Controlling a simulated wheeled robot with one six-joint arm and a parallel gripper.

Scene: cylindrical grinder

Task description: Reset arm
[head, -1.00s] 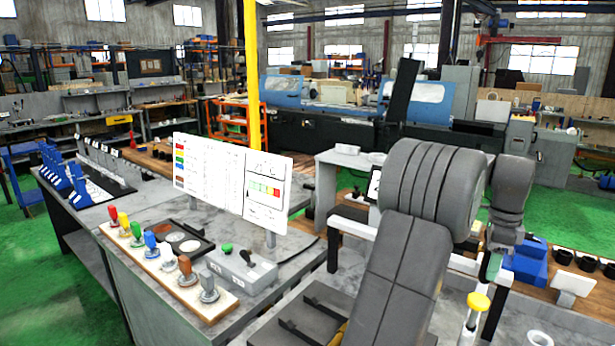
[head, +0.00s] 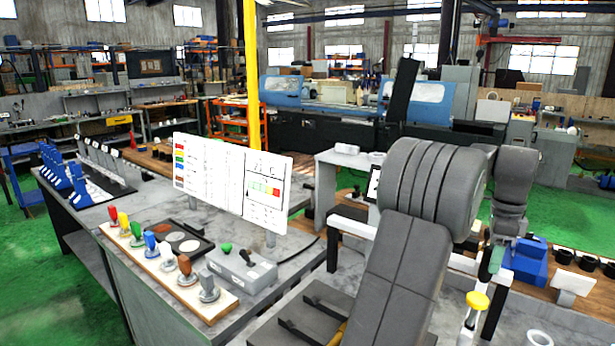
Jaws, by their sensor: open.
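My arm rises in the right half of the head view, with its large grey joint in front of the benches. My gripper (head: 494,262) hangs below the wrist at the right, pointing down. It shows small and partly blends with the wrist, and I see nothing held in it.
Coloured stamp-like handles (head: 160,253) stand on a wooden strip on the left bench. A grey control box (head: 240,268) and a white chart board (head: 232,180) are beside them. A blue block (head: 528,262) sits right of my gripper. Green floor is free at left.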

